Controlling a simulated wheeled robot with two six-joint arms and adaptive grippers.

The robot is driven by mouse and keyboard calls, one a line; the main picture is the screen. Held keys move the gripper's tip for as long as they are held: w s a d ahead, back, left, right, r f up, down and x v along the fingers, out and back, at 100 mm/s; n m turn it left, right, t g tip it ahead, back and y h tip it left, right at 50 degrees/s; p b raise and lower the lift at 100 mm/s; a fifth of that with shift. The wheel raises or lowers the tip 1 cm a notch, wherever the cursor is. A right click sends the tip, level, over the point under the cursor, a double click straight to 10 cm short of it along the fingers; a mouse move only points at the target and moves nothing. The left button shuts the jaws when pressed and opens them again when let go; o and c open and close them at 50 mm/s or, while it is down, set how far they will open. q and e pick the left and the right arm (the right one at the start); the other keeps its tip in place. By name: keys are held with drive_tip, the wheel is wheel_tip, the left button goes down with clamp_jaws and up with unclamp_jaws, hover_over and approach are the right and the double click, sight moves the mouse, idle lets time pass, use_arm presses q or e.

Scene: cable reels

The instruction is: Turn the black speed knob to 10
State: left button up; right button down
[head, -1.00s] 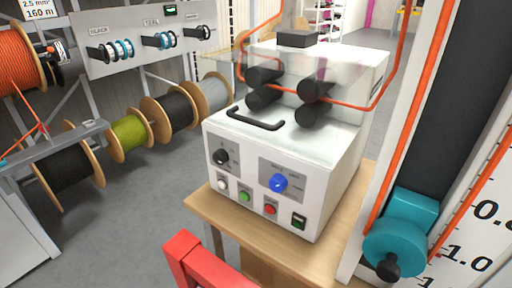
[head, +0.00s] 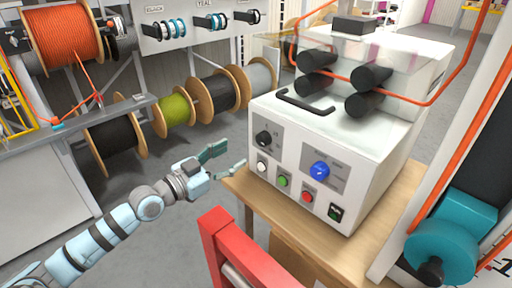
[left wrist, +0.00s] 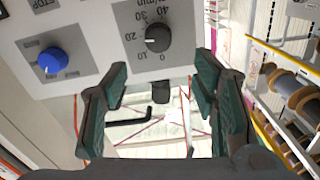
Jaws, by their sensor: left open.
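The black speed knob (head: 263,138) is on the front panel of the white machine (head: 300,128), at its upper left. In the left wrist view the same knob (left wrist: 158,38) shows close up and upside down, with a scale of 0 to 40 m/min around it. My left gripper (head: 226,160) is open and empty, left of the machine's front and apart from the knob. In the left wrist view its fingers (left wrist: 160,78) frame the space below the knob. My right gripper is not in view.
A blue knob (head: 319,170) sits right of the black one. White, green (head: 283,181) and red (head: 307,197) buttons and a dark switch (head: 335,212) lie below. A red frame (head: 238,250) stands in front of the wooden table (head: 258,202). Cable reels (head: 175,115) stand behind.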

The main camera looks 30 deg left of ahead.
sight(260, 140)
use_arm(q)
drive_tip(key=x, duration=0.9)
drive_tip(key=shift+w+d+b, duration=0.15)
drive_tip(key=shift+d+b, duration=0.05)
drive_tip(key=shift+b, duration=0.15)
drive_tip(key=shift+w+d, duration=0.15)
drive_tip(key=shift+w, duration=0.35)
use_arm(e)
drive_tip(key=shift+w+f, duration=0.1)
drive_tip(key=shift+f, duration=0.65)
use_arm(q)
drive_tip(key=shift+c, duration=0.5)
drive_tip(key=c, duration=1.1)
